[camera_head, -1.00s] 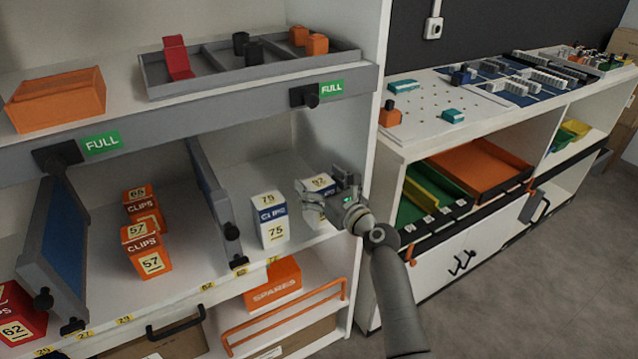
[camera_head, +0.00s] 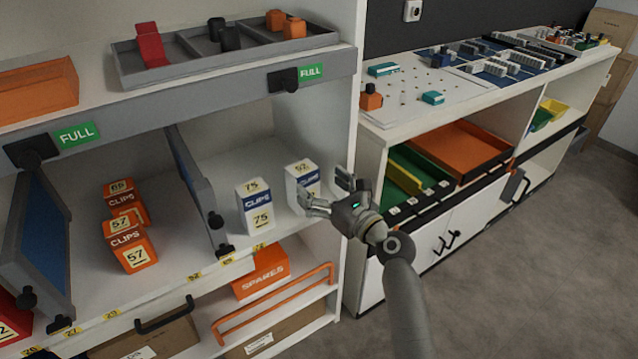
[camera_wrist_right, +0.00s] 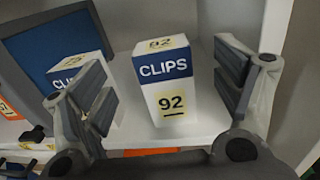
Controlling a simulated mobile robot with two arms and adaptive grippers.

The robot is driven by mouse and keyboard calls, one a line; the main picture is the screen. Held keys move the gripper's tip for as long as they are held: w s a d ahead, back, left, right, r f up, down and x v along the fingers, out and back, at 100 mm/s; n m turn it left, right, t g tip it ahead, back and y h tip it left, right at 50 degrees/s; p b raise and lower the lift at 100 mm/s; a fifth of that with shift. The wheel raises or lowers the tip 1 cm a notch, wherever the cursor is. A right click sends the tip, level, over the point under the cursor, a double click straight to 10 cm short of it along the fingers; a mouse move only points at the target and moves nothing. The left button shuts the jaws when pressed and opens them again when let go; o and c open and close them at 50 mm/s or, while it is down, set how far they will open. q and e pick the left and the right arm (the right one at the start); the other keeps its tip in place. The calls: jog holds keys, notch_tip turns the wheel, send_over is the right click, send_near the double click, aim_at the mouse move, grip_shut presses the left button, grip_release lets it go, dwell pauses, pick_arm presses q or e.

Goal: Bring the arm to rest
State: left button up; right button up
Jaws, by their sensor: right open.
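My right gripper (camera_head: 328,194) is open and empty in the head view, in front of the shelf bay's right end. In the right wrist view its two fingers (camera_wrist_right: 165,98) stand apart, with the white-and-blue CLIPS carton marked 92 (camera_wrist_right: 168,82) showing between them, farther back. That carton (camera_head: 300,178) stands upright on the shelf in the head view, partly behind the fingertips, apart from them as far as I can tell. A second white-and-blue carton marked 75 (camera_head: 255,206) stands to its left. My left gripper is not in view.
A grey divider (camera_head: 195,185) separates these from orange CLIPS cartons (camera_head: 129,243). An orange SPARES box (camera_head: 261,272) and an orange rail (camera_head: 275,302) are below. A white workbench (camera_head: 395,125) stands to the right; floor (camera_head: 520,270) before it is clear.

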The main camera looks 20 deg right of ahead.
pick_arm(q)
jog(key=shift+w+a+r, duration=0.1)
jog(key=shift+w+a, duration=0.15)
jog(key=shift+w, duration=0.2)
